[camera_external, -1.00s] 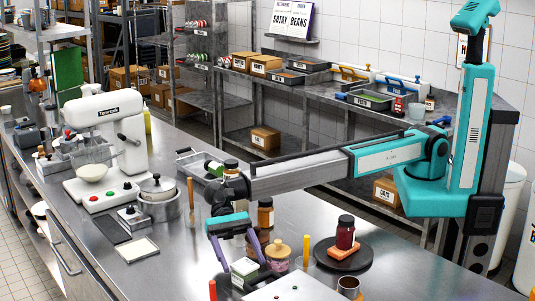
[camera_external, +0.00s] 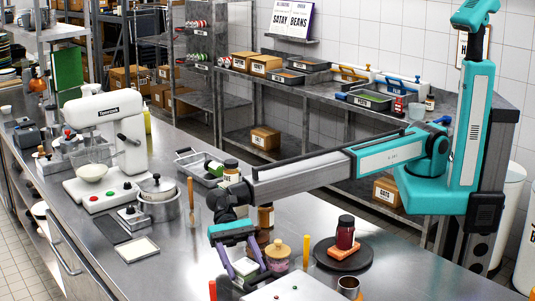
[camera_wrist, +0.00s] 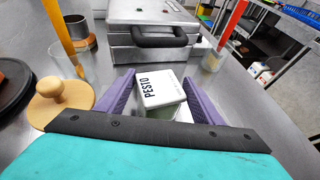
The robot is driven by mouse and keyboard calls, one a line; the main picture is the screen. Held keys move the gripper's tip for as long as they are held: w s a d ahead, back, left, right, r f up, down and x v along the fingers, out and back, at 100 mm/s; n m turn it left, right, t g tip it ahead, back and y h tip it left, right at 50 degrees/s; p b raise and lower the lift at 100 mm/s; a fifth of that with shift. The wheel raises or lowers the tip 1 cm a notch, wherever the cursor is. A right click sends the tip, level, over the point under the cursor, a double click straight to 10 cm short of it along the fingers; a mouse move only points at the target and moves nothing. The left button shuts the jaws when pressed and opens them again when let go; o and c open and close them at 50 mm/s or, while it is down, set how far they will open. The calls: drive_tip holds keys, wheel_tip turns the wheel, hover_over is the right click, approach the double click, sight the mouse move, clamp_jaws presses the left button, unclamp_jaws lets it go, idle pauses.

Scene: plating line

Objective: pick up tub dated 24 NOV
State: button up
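A small tub (camera_external: 245,266) with a white lid and greenish body stands at the worktop's front. In the wrist view its lid (camera_wrist: 160,88) reads PESTO; no date is legible. My gripper (camera_external: 246,272) points down over this tub. In the wrist view my gripper (camera_wrist: 160,80) has its purple fingers spread, one on each side of the tub, close to the lid; I cannot tell whether they touch it. Another white piece (camera_wrist: 184,113) shows beside the lid, partly hidden by the right finger. No label reading 24 NOV is visible in any view.
A dark plate (camera_external: 322,251) holds a red jar (camera_external: 345,232) on an orange block. A metal press (camera_wrist: 152,32) lies just ahead of the tub. An orange stick (camera_external: 306,252) stands nearby.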

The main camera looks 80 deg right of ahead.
sight(245, 265)
drive_tip(key=c, duration=0.3)
drive_tip(key=shift+r, duration=0.1)
drive_tip(key=shift+c, duration=0.2)
drive_tip(key=shift+r+b, duration=1.25)
drive_tip(key=shift+r, duration=3.65)
